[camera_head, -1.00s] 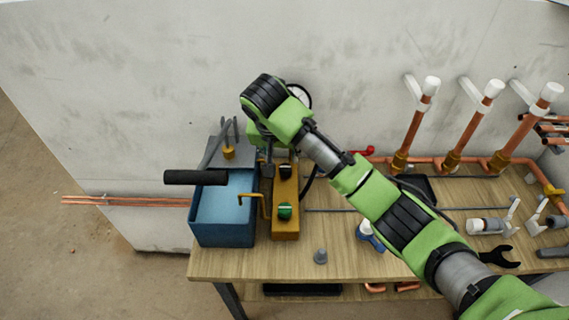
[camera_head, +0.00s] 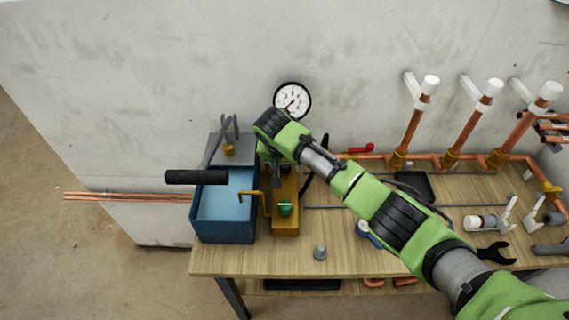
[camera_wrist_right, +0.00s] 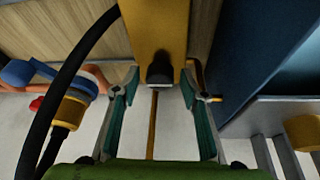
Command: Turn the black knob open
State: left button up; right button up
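The black knob (camera_wrist_right: 160,68) sits on the yellow block (camera_wrist_right: 155,25) in the right wrist view. My right gripper (camera_wrist_right: 160,76) is open, with one teal finger on each side of the knob and a gap on both sides. In the head view the right gripper (camera_head: 278,174) points down over the yellow block (camera_head: 287,226), and it hides the black knob. A green knob (camera_head: 285,208) shows on the nearer part of the block. My left gripper is not in view.
A blue water tank (camera_head: 222,226) with a black-handled lever (camera_head: 197,177) stands left of the block. A pressure gauge (camera_head: 292,99) is behind. A black hose (camera_wrist_right: 62,90) runs beside the gripper. Copper pipes (camera_head: 408,135) and tools fill the bench's right.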

jog(key=c, duration=0.8)
